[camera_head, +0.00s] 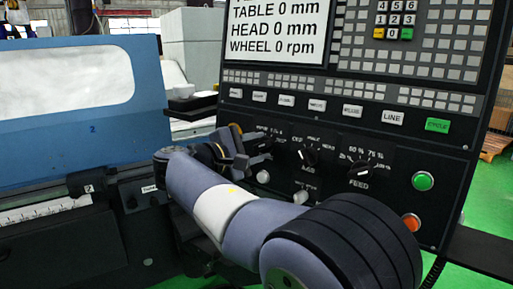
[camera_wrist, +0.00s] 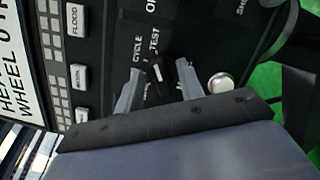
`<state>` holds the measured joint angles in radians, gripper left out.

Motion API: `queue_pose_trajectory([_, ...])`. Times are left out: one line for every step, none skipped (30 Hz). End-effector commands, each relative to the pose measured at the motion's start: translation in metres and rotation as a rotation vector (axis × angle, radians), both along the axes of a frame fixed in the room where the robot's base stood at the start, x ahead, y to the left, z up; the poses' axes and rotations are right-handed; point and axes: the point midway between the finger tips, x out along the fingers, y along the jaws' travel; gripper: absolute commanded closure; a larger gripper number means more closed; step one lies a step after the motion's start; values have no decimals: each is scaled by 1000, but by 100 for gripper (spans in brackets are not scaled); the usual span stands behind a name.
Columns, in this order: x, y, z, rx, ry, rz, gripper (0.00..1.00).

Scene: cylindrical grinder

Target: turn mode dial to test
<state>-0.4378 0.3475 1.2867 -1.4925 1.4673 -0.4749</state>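The mode dial (camera_wrist: 156,73) is a small black knob with a white pointer mark. In the wrist view it sits between my two fingers, with the labels CYCLE and TEST beside it. The pointer looks aimed roughly along the TEST side, but I cannot tell its exact setting. My gripper (camera_wrist: 158,86) is open, one finger on each side of the dial; I cannot tell whether they touch it. In the head view my gripper (camera_head: 258,150) is at the left of the control panel and hides the dial.
To the right on the panel are another black dial (camera_head: 308,157), the FEED dial (camera_head: 360,170), a green button (camera_head: 423,181) and an orange-red button (camera_head: 411,222). A silver button (camera_wrist: 221,83) is beside one finger. A row of labelled buttons (camera_head: 352,111) runs above.

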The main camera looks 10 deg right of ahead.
Motion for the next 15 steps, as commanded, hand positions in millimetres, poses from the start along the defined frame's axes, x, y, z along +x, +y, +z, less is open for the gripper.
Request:
queue_pose_trajectory([0,0,0,0,0,0,64])
queue_pose_trajectory([0,1,0,0,0,0,64])
queue_pose_trajectory([-1,3,1,0,0,1,64])
queue_pose_trajectory([-2,5,1,0,0,2,64])
queue_pose_trajectory([-4,8,1,0,-1,3,64])
queue_pose_trajectory([-6,12,2,0,-1,3,64])
queue_pose_trajectory([-8,16,2,0,0,4,64])
queue_pose_trajectory([-11,21,2,0,-1,5,64])
queue_pose_trajectory([-15,27,3,0,-1,5,64])
queue_pose_trajectory([-18,33,4,0,0,6,64])
queue_pose_trajectory([-21,38,4,0,-1,5,64])
queue_pose_trajectory([-26,46,5,0,0,6,64])
queue_pose_trajectory([-29,51,5,0,0,6,64])
queue_pose_trajectory([-32,56,6,0,0,6,64])
queue_pose_trajectory([-36,62,6,0,-1,5,64])
